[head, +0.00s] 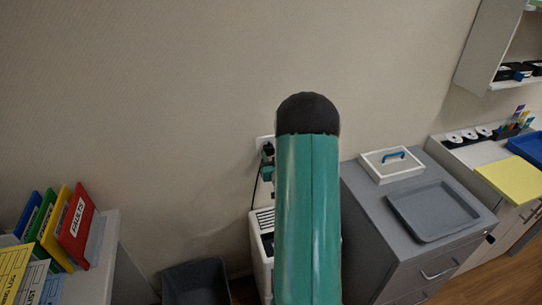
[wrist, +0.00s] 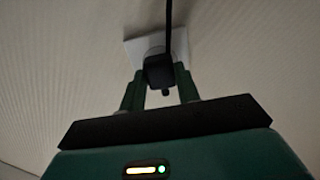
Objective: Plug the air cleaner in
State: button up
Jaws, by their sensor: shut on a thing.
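In the wrist view, the green fingers of my gripper (wrist: 160,82) are shut on a black plug (wrist: 157,70) with a dark cord. The plug is in front of a white wall socket plate (wrist: 134,51), right up close to it. I cannot tell whether its pins are in. In the head view, my gripper (head: 267,168) shows left of my teal arm, at the wall by the socket plate (head: 261,141). The white air cleaner (head: 260,246) stands below, partly hidden by my arm. A dark cord (head: 252,188) hangs down toward it.
A dark bin (head: 196,283) is at the lower left. Coloured folders (head: 75,225) stand on a shelf at the left. The wall above is bare.

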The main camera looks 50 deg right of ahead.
jog(key=shift+w+d, duration=0.25)
jog(key=shift+w, duration=0.2)
dwell(0.4)
jog(key=o, duration=1)
jog(key=v, duration=1.3)
jog(key=shift+s, duration=0.35)
jog(key=shift+a, duration=0.15)
